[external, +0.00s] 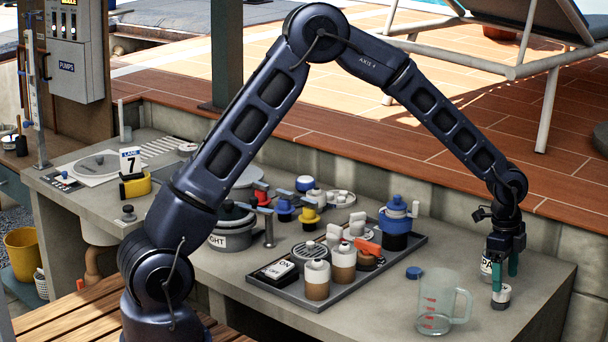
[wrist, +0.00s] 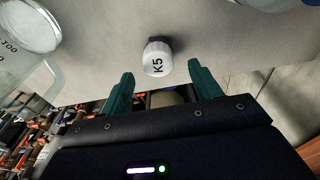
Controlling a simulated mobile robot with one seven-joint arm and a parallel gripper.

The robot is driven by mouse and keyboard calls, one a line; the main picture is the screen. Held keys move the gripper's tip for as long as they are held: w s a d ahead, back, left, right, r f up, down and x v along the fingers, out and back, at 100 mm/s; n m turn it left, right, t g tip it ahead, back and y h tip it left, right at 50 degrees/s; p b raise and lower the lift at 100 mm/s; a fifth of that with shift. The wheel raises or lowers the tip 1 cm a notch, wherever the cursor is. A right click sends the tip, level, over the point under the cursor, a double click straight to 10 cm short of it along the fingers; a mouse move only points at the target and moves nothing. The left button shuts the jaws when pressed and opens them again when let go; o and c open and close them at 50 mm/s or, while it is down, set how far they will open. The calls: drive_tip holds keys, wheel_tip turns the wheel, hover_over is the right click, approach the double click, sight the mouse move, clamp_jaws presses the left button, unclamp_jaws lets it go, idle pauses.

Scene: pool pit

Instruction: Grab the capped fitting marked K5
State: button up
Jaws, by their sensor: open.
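The capped fitting marked K5 (wrist: 157,62) is a small white-capped piece with a dark part behind it, resting on the grey counter in the wrist view. It lies just beyond and between my green fingertips (wrist: 162,78), which are apart with nothing between them. In the external view the fitting (external: 502,298) stands near the counter's right end, partly covered by a finger. My gripper (external: 505,278) points down over it. I cannot tell from these views whether a finger touches it.
A clear measuring jug (external: 440,305) stands to the left of the fitting. A labelled jar (external: 486,269) is close behind my gripper. A small blue cap (external: 414,273) lies near the dark tray (external: 330,303) of valves and fittings. The counter right of my gripper is clear.

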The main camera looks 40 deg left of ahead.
sight(503, 287)
wheel_tip(503, 287, down, 4)
drive_tip(key=shift+s+d+f, duration=0.1)
drive_tip(key=c, duration=1.1)
